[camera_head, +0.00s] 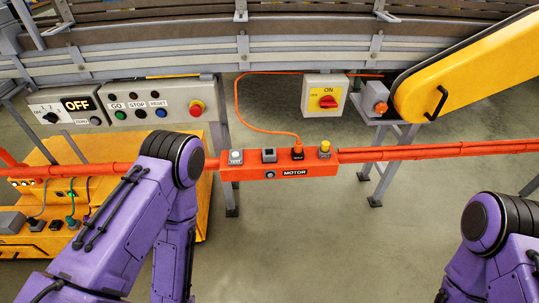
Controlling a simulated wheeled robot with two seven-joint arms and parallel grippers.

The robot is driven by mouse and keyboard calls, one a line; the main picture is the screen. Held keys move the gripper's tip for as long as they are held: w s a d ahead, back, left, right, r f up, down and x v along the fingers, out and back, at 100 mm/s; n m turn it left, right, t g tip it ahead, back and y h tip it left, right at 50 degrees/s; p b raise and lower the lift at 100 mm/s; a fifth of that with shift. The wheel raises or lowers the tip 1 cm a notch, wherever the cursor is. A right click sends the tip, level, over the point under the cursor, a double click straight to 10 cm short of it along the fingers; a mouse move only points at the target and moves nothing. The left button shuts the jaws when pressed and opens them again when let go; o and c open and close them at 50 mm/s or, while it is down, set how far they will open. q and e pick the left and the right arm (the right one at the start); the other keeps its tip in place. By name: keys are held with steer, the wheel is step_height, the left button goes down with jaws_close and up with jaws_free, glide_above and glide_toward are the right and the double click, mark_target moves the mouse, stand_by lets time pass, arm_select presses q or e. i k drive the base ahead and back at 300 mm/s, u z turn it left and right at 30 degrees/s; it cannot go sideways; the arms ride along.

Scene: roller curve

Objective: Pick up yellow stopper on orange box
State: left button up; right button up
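The orange box (281,168) labelled MOTOR sits on the orange rail in the middle of the camera_head view. On its top right end stands a yellow stopper (325,149) on a grey base. The box also carries a grey TEST piece (235,157), a grey socket (269,155) and a black plug (297,153) with an orange cable. My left arm comes in at the left and my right arm at the lower right, both purple. Neither gripper shows in this view. The stopper is unobstructed, with no arm touching it.
The orange rail (430,151) crosses the view. A conveyor (200,50) runs along the back, with a control panel (157,104), an ON/OFF switch box (324,95) and a yellow machine arm (465,75). A yellow cart (97,151) stands left. The floor in front of the box is clear.

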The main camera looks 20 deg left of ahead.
mark_target(325, 146)
steer(key=z, duration=0.05)
steer(key=i, duration=1.5)
steer(key=u, duration=0.65)
